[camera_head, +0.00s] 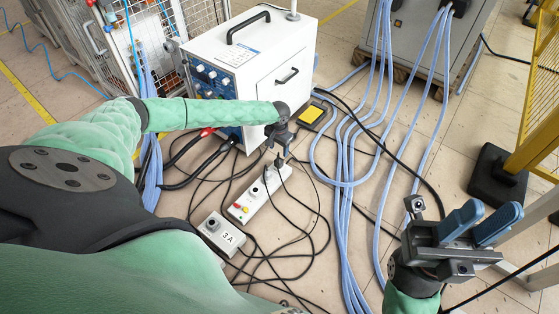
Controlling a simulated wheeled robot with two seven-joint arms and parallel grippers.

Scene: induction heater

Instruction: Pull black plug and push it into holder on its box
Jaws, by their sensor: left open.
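A black plug (279,163) appears to sit at the upper end of a long pale box (257,195) on the floor, with a black cable from it. The box carries red and yellow buttons at its lower end. My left gripper (281,153) points down at this end of the box, right by the plug. It is open, but its small fingers partly hide the plug, and I cannot tell whether they touch it. The holder on the box is not clearly made out. My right gripper (480,226) is at the lower right, empty, its blue fingers slightly apart.
A second box marked 3A (222,236) lies nearer, among tangled black cables. A white heater cabinet (255,75) stands behind. Blue hoses (345,170) run along the right. A yellow barrier with a black foot (497,175) stands at the far right.

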